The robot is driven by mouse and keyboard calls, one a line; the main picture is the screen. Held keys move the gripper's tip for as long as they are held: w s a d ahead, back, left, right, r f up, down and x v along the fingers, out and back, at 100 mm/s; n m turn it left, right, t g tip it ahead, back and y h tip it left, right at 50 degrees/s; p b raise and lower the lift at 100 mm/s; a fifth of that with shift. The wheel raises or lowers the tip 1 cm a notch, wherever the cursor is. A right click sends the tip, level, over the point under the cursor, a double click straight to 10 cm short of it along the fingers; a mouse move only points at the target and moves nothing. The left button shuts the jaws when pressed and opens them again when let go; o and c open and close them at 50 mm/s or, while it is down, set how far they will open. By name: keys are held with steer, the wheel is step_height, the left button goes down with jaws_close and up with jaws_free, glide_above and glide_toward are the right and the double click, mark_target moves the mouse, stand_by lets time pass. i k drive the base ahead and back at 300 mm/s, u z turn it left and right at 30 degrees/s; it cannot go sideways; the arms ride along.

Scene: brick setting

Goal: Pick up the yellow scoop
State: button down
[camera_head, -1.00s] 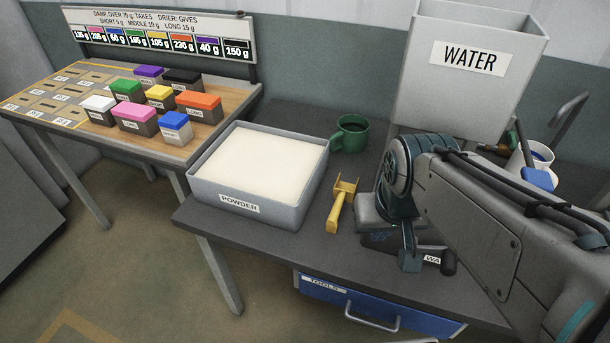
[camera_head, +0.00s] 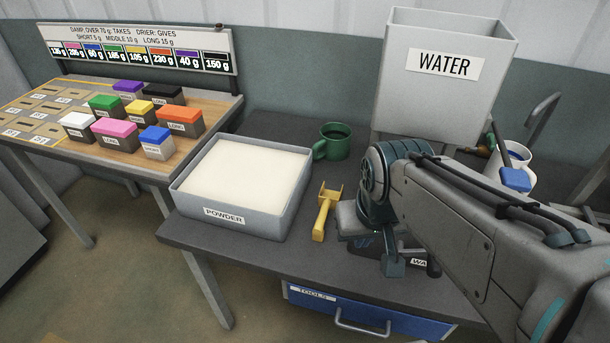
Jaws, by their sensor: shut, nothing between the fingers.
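The yellow scoop (camera_head: 325,211) lies on the dark workbench, just right of the powder tub, with its square cup toward the back and its handle toward the front. Nothing holds it. My gripper (camera_head: 393,265) is over the bench to the right of the scoop, apart from it. It is shut and empty, pointing down. My wrist and arm partly hide it and the bench behind.
A grey powder tub (camera_head: 184,203) stands left of the scoop. A green mug (camera_head: 335,143) is behind it. A large water container (camera_head: 445,95) stands at the back. A side table (camera_head: 215,103) holds coloured blocks. A blue tools drawer (camera_head: 370,311) is below.

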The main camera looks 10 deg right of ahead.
mark_target(327, 200)
steer(key=z, duration=0.65)
steer(key=k, duration=0.5)
steer(key=u, duration=0.9)
steer(key=i, duration=0.75)
steer(key=z, duration=1.5)
